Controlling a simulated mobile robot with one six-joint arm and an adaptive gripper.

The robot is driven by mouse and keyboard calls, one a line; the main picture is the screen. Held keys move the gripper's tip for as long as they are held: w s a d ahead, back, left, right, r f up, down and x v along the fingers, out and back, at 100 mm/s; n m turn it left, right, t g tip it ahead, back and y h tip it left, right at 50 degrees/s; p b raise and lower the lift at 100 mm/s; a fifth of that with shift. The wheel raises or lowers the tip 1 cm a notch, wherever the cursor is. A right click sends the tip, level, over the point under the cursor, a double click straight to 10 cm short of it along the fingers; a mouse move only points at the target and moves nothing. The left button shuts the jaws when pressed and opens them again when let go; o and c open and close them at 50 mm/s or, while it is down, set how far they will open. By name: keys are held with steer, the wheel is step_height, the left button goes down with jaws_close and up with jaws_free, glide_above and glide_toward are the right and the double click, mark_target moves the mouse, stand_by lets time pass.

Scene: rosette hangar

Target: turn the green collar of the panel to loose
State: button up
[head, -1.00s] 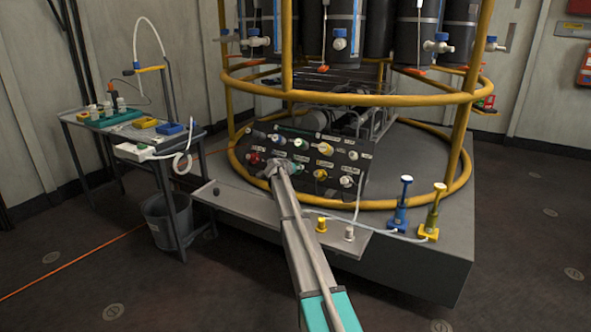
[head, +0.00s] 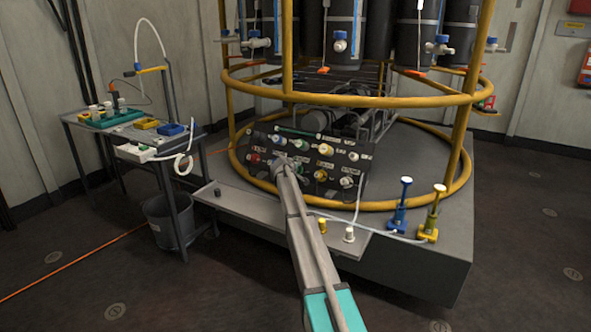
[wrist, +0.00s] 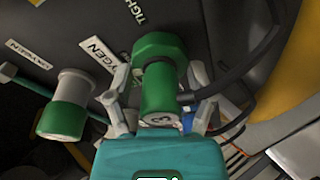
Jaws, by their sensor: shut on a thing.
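The dark panel (head: 334,188) with several coloured fittings stands at the base of the yellow-railed frame. In the wrist view the green collar (wrist: 159,47) sits on the panel with a green cylindrical part below it, marked with a 3. My gripper (wrist: 160,88) has one pale finger on each side of this green fitting and is shut on it. In the head view my gripper (head: 284,165) is at the panel's middle and hides the green collar. A label ending in "YGEN" and one reading "TIGHT" lie beside the collar.
A white and green fitting (wrist: 66,104) is left of the held one. A dark hose (wrist: 235,78) curves close on the right. In the head view a grey shelf (head: 245,210) juts out below the panel. Blue (head: 402,205) and yellow (head: 432,215) upright devices stand to the right.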

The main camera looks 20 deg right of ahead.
steer(key=shift+w+n, duration=0.2)
steer(key=shift+n, duration=0.7)
steer(key=o, duration=0.9)
steer(key=shift+o, duration=1)
steer(key=shift+s, duration=0.15)
steer(key=shift+m, duration=0.4)
